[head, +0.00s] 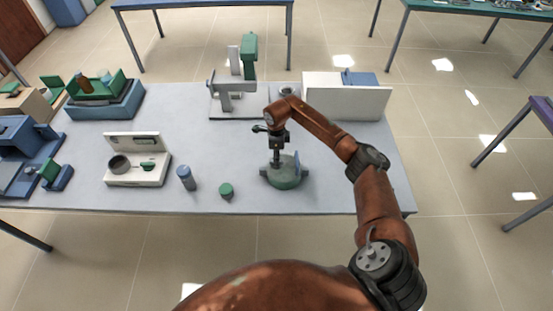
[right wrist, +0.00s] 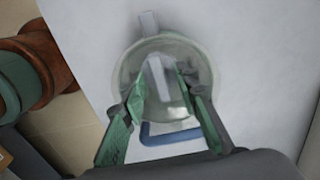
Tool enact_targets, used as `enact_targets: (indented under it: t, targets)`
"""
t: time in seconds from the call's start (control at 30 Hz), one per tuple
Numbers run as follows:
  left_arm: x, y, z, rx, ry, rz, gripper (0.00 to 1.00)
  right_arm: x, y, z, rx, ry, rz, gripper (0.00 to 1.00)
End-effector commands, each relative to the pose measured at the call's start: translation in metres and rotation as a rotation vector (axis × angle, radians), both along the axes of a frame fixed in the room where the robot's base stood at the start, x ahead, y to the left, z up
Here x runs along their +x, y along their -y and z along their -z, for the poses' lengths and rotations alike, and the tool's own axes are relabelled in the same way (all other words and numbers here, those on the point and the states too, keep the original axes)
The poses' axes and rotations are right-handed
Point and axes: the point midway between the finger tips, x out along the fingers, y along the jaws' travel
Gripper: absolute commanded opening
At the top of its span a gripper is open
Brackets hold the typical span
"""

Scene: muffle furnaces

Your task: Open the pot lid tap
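The pot (head: 285,181) is a round grey-green vessel near the front of the table, with stubs at its sides and a bluish upright piece at its right. In the right wrist view its round lid (right wrist: 198,62) looks translucent, with a pale bar (right wrist: 158,75) across its middle. My right gripper (head: 277,162) points down over the pot. In the right wrist view its green fingers (right wrist: 162,85) are apart, one on each side of the bar, with gaps visible. Whether they touch the lid cannot be told. My left gripper is not in view.
A blue cylinder (head: 187,178) and a small green-topped item (head: 226,191) stand left of the pot. An open white case (head: 137,173) is further left. A stand device (head: 235,95) and a white panel (head: 342,99) are behind. The table's right front is clear.

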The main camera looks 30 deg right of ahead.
Motion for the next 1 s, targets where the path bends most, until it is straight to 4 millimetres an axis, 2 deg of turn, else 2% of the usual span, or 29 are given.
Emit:
enact_targets:
  t: [0.03, 0.43, 0.77, 1.0]
  targets:
    - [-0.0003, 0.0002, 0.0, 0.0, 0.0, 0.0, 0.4, 0.0, 0.0, -0.0001, 0.0, 0.0, 0.0, 0.27]
    - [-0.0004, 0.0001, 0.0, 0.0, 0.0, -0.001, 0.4, 0.0, 0.0, -0.0003, 0.0, 0.0, 0.0, 0.0]
    - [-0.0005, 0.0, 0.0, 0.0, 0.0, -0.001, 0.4, 0.0001, 0.0002, -0.0006, 0.0, 0.0, 0.006, 0.0]
    - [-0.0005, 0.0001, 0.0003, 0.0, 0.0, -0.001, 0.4, 0.0001, 0.0006, -0.001, -0.001, -0.001, 0.074, 0.0]
